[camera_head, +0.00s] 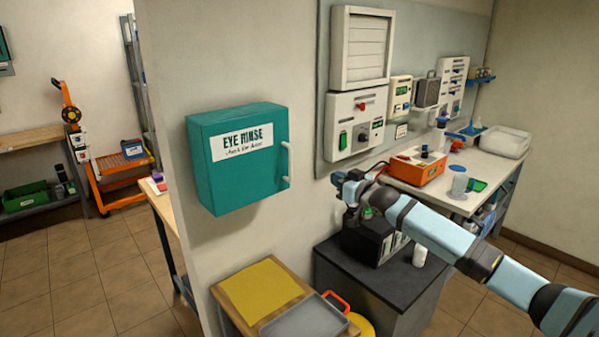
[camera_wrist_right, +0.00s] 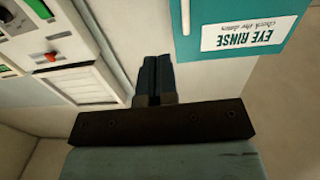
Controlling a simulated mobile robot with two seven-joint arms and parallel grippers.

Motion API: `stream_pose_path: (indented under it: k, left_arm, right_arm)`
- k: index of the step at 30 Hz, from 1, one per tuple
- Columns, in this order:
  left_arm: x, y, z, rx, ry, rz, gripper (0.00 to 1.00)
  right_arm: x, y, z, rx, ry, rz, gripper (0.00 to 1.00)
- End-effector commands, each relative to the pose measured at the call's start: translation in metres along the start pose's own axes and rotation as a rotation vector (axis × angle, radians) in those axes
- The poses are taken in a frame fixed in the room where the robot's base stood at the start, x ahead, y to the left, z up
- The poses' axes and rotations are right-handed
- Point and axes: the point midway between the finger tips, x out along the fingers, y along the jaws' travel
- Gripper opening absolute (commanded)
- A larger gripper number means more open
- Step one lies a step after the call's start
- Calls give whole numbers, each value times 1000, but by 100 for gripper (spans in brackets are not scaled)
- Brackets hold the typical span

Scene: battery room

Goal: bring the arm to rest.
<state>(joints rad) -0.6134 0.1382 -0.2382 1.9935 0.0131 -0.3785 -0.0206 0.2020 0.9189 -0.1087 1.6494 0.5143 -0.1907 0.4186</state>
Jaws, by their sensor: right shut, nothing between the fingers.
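My right arm (camera_head: 440,236) reaches in from the right in the head view. My right gripper (camera_head: 350,190) is out in front of the wall, to the right of the teal eye rinse cabinet (camera_head: 225,172) and apart from it in the picture. In the right wrist view, its two dark fingers (camera_wrist_right: 156,78) are together with nothing between them. The cabinet is closed, with a white handle on its right edge; part of it also shows in the wrist view (camera_wrist_right: 285,15). My left gripper is not in view.
Below my right arm stands a dark-topped cabinet (camera_head: 330,255) with a black box (camera_head: 370,240) and a white bottle (camera_head: 419,256). A workbench (camera_head: 500,150) with an orange device (camera_head: 418,168) is behind. A grey tray (camera_head: 305,320) and yellow mat (camera_head: 258,290) lie at the bottom. Open floor is left.

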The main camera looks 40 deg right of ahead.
Motion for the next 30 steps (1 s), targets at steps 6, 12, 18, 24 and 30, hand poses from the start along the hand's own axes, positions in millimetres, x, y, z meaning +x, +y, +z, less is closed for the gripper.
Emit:
stream_pose_path:
  k: [6, 12, 18, 24, 30]
  left_arm:
    - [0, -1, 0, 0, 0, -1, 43]
    - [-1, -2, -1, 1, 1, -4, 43]
    - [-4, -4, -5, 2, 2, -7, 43]
    - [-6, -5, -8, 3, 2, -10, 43]
    - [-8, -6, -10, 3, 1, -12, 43]
  right_arm:
    - [-1, 0, 0, 0, 1, 0, 0]
    - [-8, -26, 40, -4, -47, -21, 0]
    - [-50, -106, 149, -20, -179, -83, 0]
    - [-124, -202, 245, -33, -312, -147, 0]
    - [-219, -300, 308, -38, -438, -197, 0]
